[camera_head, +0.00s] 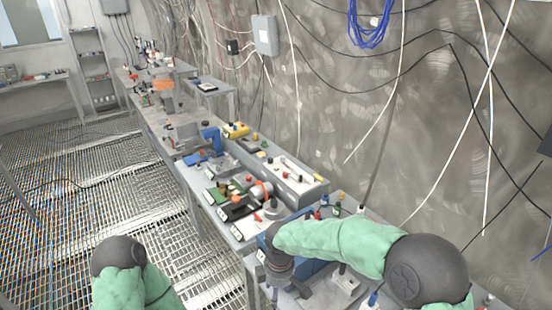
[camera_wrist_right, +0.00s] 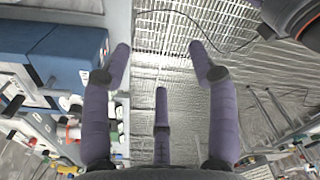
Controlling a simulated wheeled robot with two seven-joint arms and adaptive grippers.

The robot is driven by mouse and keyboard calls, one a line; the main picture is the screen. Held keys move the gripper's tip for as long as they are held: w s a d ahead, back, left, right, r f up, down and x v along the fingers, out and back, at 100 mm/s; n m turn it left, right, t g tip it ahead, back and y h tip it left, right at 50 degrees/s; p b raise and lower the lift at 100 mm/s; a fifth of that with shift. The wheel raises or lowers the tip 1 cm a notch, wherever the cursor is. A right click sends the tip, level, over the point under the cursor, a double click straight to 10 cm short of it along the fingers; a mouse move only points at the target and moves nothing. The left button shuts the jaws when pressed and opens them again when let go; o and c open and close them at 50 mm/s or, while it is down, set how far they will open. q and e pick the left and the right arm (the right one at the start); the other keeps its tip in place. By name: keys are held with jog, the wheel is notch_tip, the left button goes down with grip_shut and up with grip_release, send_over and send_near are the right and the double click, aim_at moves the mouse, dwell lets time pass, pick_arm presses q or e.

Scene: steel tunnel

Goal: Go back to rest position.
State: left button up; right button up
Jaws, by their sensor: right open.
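My right gripper (camera_wrist_right: 160,66) shows in the right wrist view with its purple fingers spread wide and nothing between them. It is over the bench edge, with the grating floor beyond its fingers. In the head view my right arm reaches in from the right over the near bench, and its dark wrist hangs by the bench's front edge; the fingers are hard to make out there. My left arm shows only as a dark joint and green sleeve at the lower left, and its gripper is out of sight.
A blue box (camera_wrist_right: 70,55) lies close left of the right gripper in the wrist view. The long bench (camera_head: 190,172) carries boards, tools and small parts. The cable-hung wall (camera_head: 400,130) stands behind it. The grating floor (camera_head: 70,200) is open at left.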

jog(key=s+d+f+m+y+b, duration=0.1)
jog(key=s+d+f+m+b, duration=0.15)
jog(key=f, duration=0.75)
jog(key=s+d+f+m+y+b, duration=0.1)
jog(key=s+f+m+y+b, duration=0.2)
jog(key=f, duration=0.7)
pick_arm(q)
notch_tip(320, 180, down, 11)
jog(key=b, duration=0.5)
jog(key=shift+w, duration=0.3)
pick_arm(e)
jog(key=s+d+f+m, duration=0.3)
jog(key=s+f+m, duration=0.2)
jog(key=f+m, duration=0.1)
jog(key=s+d+f+m, duration=0.3)
jog(key=s+f+m, duration=0.3)
jog(key=f, duration=0.3)
jog(key=shift+s+f+t, duration=0.2)
jog(key=shift+s+t, duration=0.1)
jog(key=shift+m, duration=0.25)
